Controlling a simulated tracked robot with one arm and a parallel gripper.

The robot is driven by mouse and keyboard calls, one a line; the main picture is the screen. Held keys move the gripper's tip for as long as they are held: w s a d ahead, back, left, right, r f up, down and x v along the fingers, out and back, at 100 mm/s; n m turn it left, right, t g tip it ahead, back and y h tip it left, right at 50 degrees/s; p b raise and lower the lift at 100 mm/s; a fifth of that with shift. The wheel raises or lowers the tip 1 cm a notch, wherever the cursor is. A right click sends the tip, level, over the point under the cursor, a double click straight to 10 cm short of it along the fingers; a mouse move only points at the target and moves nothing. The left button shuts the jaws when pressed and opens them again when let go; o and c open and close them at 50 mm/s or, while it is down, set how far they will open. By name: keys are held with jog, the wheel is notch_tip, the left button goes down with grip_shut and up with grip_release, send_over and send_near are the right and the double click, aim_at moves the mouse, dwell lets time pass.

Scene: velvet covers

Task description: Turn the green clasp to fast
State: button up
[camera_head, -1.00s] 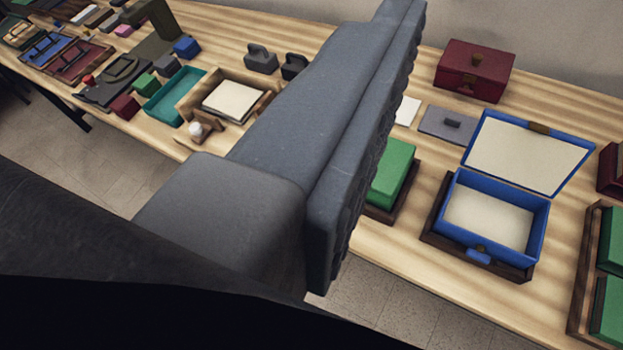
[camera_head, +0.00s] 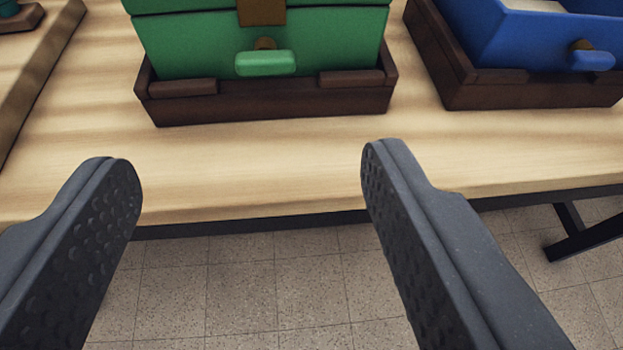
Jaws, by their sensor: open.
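The green clasp (camera_head: 265,63) is a small rounded bar on the front of the green box (camera_head: 190,50). It lies level, on a brown pivot, below a brown plate (camera_head: 261,11) at the lid seam. The box sits in a dark wooden tray (camera_head: 275,104), and its top is out of view. My gripper (camera_head: 250,165) is open and empty. Its two fingers stand wide apart in front of the table edge, below the clasp in the picture and apart from it.
A blue box (camera_head: 530,38) with a blue clasp (camera_head: 591,60) sits in another dark tray (camera_head: 520,95) on the right. A wooden edge (camera_head: 40,75) runs along the left. The table strip before the green box is clear. Tiled floor (camera_head: 260,290) shows below.

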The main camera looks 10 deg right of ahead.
send_near(265, 62)
jog(key=x, duration=0.8)
dwell(0.3)
jog(key=c, duration=1)
